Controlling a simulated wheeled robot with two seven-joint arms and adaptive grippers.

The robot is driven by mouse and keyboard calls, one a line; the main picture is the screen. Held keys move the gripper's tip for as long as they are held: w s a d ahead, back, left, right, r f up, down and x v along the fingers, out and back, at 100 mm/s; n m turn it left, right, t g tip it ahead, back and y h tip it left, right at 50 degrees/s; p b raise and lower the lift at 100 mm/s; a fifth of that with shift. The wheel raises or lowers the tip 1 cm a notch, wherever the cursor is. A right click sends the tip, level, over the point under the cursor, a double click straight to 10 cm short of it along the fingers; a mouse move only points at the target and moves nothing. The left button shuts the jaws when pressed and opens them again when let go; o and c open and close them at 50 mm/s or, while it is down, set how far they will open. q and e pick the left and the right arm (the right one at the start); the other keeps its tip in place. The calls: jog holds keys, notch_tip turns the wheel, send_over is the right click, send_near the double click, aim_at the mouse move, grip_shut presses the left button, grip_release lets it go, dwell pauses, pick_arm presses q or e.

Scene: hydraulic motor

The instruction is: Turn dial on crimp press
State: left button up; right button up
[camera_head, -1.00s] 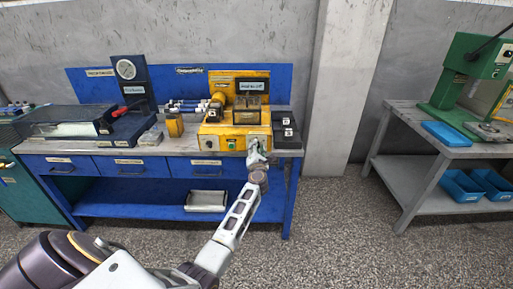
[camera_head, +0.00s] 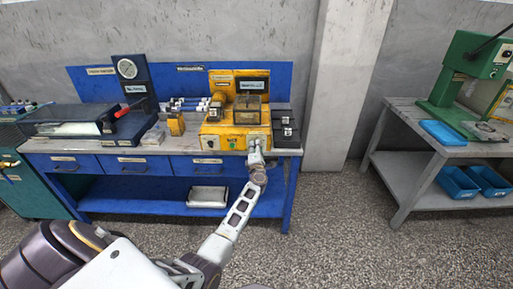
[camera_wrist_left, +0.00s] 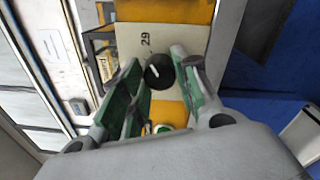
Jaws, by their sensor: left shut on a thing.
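The yellow crimp press (camera_head: 211,129) stands on the blue workbench, with a dark display panel (camera_head: 253,86) at its upper back. Its round black dial (camera_wrist_left: 158,73) shows in the left wrist view on a pale plate (camera_wrist_left: 180,40) marked "29". A short white mark on the dial slants to the upper left. My left gripper (camera_head: 255,151) is at the right part of the press front and hides the dial in the head view. In the left wrist view its green-padded fingers (camera_wrist_left: 160,80) are shut on the dial, one on each side. My right gripper is not in view.
A green button (camera_head: 233,139) is on the press front; the wrist view shows a green control (camera_wrist_left: 163,128) close to the fingers. Dark boxes (camera_head: 285,128) stand right of the press. The blue bench drawers (camera_head: 131,166) are below. A grey table (camera_head: 420,150) stands farther right.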

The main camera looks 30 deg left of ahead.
pick_arm(q)
jog(key=shift+f, duration=0.2)
jog(key=o, duration=1)
jog(key=shift+r, duration=0.1)
jog(key=shift+o, duration=0.2)
jog(key=shift+s, duration=0.1)
jog(key=v, duration=0.7)
jog(key=shift+s+d, duration=0.15)
dwell(0.3)
